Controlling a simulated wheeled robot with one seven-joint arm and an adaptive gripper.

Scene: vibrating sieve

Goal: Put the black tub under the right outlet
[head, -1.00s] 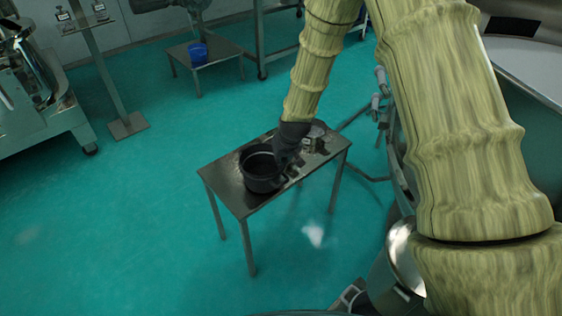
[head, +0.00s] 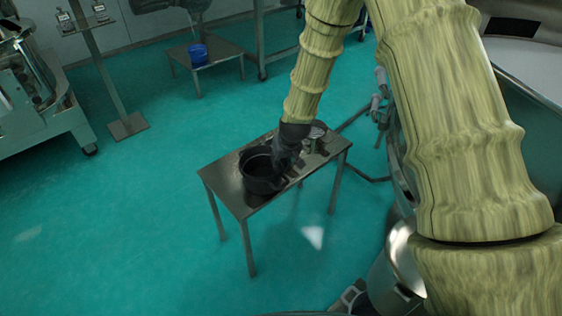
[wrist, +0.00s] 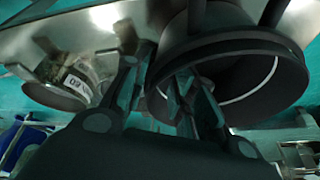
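The black tub (head: 258,178) stands upright on a small steel table. In the wrist view the tub (wrist: 252,45) shows as a large dark round opening at the right. My gripper (wrist: 164,76) is at the tub's near rim, one finger over the opening and the other outside the wall. A gap shows between the fingertips, and I cannot see them pressing on the wall. In the head view my gripper (head: 284,160) hides the tub's right side. I cannot make out the right outlet in either view.
A labelled metal container (wrist: 75,80) stands close beside my gripper on the steel table (head: 243,203). A blue tub (head: 197,54) sits on a low table at the back. Large steel equipment (head: 535,105) stands at the right, partly behind my arm. Floor left of the table is clear.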

